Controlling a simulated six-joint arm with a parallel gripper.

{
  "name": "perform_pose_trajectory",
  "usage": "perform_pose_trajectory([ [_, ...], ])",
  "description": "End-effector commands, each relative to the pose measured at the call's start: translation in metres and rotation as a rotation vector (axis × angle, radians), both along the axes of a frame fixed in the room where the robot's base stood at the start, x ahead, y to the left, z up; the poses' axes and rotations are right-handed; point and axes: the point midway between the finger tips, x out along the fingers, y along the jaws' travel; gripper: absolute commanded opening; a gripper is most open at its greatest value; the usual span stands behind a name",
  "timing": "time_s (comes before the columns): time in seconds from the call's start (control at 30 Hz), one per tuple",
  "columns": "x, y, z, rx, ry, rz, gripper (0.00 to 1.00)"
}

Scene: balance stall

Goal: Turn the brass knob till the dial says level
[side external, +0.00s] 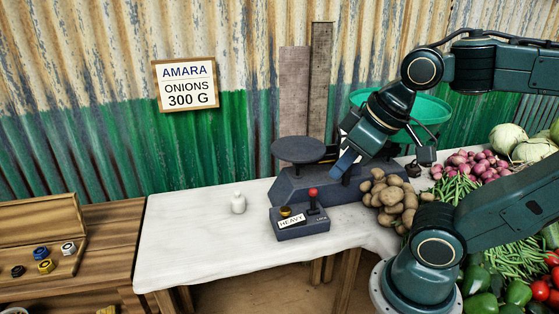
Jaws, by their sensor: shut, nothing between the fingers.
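A dark grey control box (303,229) stands near the front edge of the white-covered table. The brass knob (285,211) sits on its top at the left. The label on its front, the dial (291,221), reads HEAVY. A red-balled lever (313,192) stands upright right of the knob. Behind the box is the dark balance (292,184) with a round, seemingly empty pan (298,149) on its left. My gripper (344,165) is shut and empty, pointing down over the right part of the balance, above and to the right of the knob and apart from it.
A small white bottle-shaped weight (238,203) stands left of the box on open white cloth (185,235). Potatoes (392,196) are heaped to the right, with other vegetables beyond. A wall sign (185,85) reads AMARA ONIONS 300 G. A wooden box (40,216) with coloured pieces is at left.

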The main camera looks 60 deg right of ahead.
Motion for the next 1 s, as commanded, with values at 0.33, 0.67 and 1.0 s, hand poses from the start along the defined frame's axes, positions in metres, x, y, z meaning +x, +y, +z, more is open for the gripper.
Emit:
perform_pose_trajectory([
  [0.33, 0.001, 0.000, 0.000, 0.001, 0.001, -0.003, 0.24],
  [0.67, 0.026, -0.010, -0.005, 0.024, 0.023, -0.105, 0.55],
  [1.0, 0.081, -0.037, -0.027, 0.061, 0.060, -0.344, 0.55],
])
